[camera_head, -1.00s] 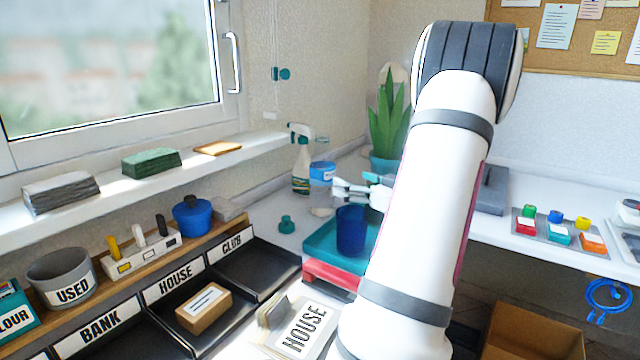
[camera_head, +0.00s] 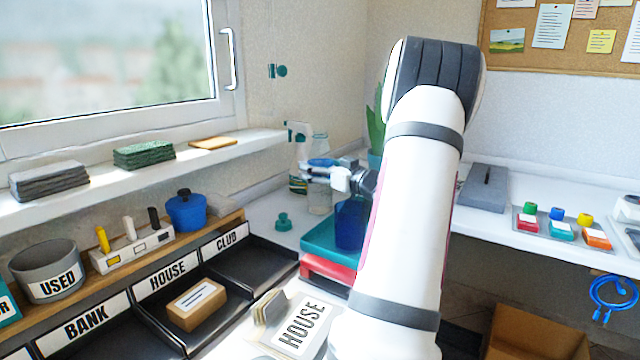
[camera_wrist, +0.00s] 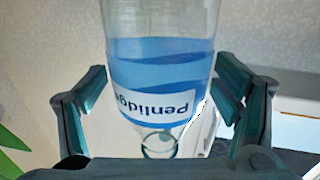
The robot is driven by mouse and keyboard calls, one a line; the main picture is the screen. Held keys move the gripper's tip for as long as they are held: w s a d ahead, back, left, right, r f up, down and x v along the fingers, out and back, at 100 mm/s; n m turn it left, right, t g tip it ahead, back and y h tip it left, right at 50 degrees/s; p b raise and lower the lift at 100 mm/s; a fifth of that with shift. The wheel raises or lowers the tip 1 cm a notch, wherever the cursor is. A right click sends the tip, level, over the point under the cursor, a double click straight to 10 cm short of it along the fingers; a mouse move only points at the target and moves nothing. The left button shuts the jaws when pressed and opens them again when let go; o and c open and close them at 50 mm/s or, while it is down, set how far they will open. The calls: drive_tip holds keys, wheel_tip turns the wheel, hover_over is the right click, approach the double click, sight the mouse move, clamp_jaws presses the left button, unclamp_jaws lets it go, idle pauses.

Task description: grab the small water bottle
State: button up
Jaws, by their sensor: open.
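The small water bottle (camera_head: 320,200) is clear with a blue label band and stands upright at the back of the counter by the wall corner. My gripper (camera_head: 316,171) is at its label height and hides part of it in the head view. In the wrist view the bottle (camera_wrist: 160,65) fills the space between the fingers of my open gripper (camera_wrist: 160,88), with its label lettering upside down. Gaps show between the bottle and both fingers. Whether a finger touches it elsewhere I cannot tell.
A spray bottle (camera_head: 299,165) stands just left of the bottle. A teal tray (camera_head: 318,240) with a dark blue cup (camera_head: 351,224) is in front, under my arm. A small teal item (camera_head: 283,222) lies on the counter. A potted plant (camera_head: 376,125) is behind my arm.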

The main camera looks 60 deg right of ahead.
drive_tip(key=c, duration=1.8)
drive_tip(key=shift+r, duration=0.1)
drive_tip(key=shift+r, duration=0.15)
